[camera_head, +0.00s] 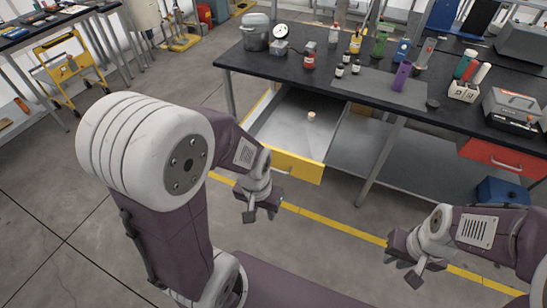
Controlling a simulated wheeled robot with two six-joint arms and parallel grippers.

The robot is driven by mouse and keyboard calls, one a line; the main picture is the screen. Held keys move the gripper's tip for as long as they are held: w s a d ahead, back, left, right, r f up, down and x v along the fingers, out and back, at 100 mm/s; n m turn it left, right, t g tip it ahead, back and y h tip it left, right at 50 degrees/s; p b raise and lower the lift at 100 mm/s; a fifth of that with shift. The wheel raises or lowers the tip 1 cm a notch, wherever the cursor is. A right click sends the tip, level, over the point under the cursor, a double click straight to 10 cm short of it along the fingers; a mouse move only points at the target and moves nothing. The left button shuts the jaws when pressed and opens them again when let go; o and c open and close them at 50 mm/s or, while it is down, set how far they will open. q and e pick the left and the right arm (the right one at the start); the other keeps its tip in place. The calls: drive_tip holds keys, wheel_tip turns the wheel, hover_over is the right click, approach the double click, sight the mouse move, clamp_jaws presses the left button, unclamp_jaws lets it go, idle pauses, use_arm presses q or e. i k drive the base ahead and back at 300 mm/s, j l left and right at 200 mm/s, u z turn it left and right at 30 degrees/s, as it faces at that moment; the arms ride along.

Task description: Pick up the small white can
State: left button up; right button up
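A small pale can-like item (311,115) with an orange-tan top stands inside the open drawer (280,136); it is too small to tell for sure that it is the white can. My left gripper (260,212) hangs in front of the drawer's yellow front (298,167), apart from it and empty, its fingers apart. My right gripper (403,270) is low at the right, far from the drawer, its fingers apart and nothing between them.
The dark workbench (350,84) above the drawer holds several bottles, a grey pot (256,34), a purple container (401,77) and a toolbox (511,107). A bench leg (380,162) stands right of the drawer. The floor in front is clear.

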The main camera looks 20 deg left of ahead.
sight(311, 115)
drive_tip(key=i+j+z, duration=0.25)
drive_tip(key=j+z, duration=0.15)
drive_tip(key=j, duration=0.4)
drive_tip(key=i+j+z, duration=0.15)
drive_tip(key=j+z, duration=0.25)
drive_tip(key=j, duration=0.4)
drive_tip(key=j+z, duration=0.4)
drive_tip(key=j, duration=0.45)
